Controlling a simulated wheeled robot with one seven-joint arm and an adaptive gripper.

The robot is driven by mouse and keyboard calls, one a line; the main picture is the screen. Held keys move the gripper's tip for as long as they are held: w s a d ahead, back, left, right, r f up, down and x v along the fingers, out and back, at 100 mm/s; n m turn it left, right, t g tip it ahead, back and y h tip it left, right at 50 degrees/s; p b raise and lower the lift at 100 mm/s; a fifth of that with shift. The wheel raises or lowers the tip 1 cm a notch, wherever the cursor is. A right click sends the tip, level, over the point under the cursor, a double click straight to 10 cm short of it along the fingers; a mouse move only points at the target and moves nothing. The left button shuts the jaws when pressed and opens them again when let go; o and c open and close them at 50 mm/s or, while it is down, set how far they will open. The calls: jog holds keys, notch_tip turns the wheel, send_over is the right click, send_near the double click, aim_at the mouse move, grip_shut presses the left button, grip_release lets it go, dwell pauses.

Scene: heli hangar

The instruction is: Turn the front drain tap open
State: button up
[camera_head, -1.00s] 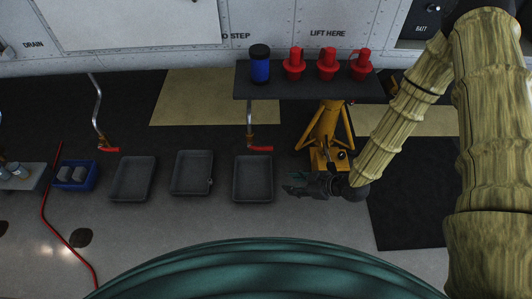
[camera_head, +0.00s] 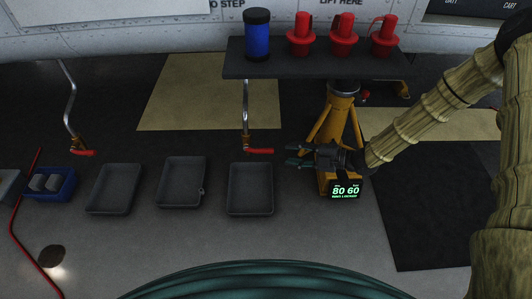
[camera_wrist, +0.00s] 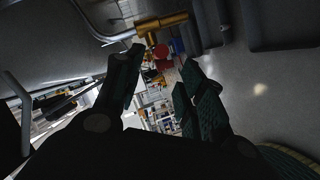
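Two drain taps hang on bent metal pipes, each with a brass body and a red lever. The nearer tap (camera_head: 248,146) is at the centre in the head view, its red lever (camera_head: 259,151) pointing right. The other tap (camera_head: 80,146) is at the left, its lever also pointing right. No label shows which is the front one. My gripper (camera_head: 289,155) is just right of the nearer lever, fingers pointing left at it, apart from it. In the wrist view my gripper (camera_wrist: 161,62) is open and empty, with the brass tap body (camera_wrist: 150,26) ahead, beyond the fingertips.
A dark tray (camera_head: 250,203) lies below the nearer tap; two more trays (camera_head: 181,197) (camera_head: 113,204) lie to its left. A dark shelf (camera_head: 300,70) above holds a blue canister (camera_head: 257,35) and three red plugs. A yellow stand (camera_head: 338,115) and a lit readout (camera_head: 345,192) are by my arm.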

aim_at(266, 151)
jog(key=b+x, duration=0.3)
jog(key=x, duration=0.5)
jog(key=shift+w+a+f, duration=0.1)
jog(key=shift+a+f, duration=0.1)
jog(key=shift+a, duration=0.05)
jog(key=shift+x, duration=0.85)
jog(key=shift+r, duration=0.15)
jog(key=shift+c, duration=0.4)
grip_shut()
